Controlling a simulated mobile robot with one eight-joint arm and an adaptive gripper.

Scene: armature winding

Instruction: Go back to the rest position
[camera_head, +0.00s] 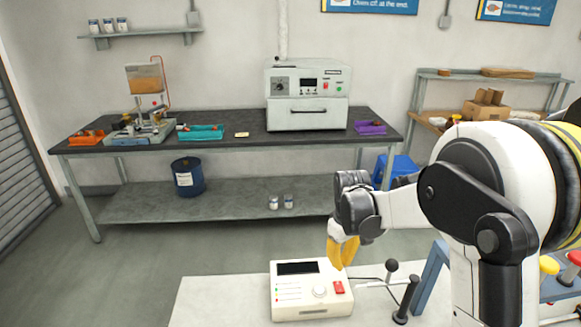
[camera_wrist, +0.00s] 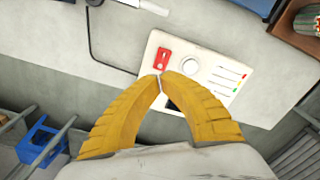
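My gripper (camera_head: 343,252) has yellow fingers and hangs just above a white control box (camera_head: 312,307) on the near table. In the wrist view, the yellow fingertips of my gripper (camera_wrist: 161,76) meet, with nothing visible between them. The control box (camera_wrist: 217,68) lies beyond the fingertips, with a red switch (camera_wrist: 163,58) close to them and a round knob (camera_wrist: 191,65) beside it. The fingers hide part of the box's dark display. I cannot tell whether the fingertips touch the box.
The near white table (camera_head: 215,300) is bare left of the box. Cables and black probe-like handles (camera_head: 407,298) stand to the right. A dark workbench (camera_head: 225,146) at the back carries an oven-like unit (camera_head: 307,95), a teal tray (camera_head: 201,132), and a winding machine (camera_head: 143,126).

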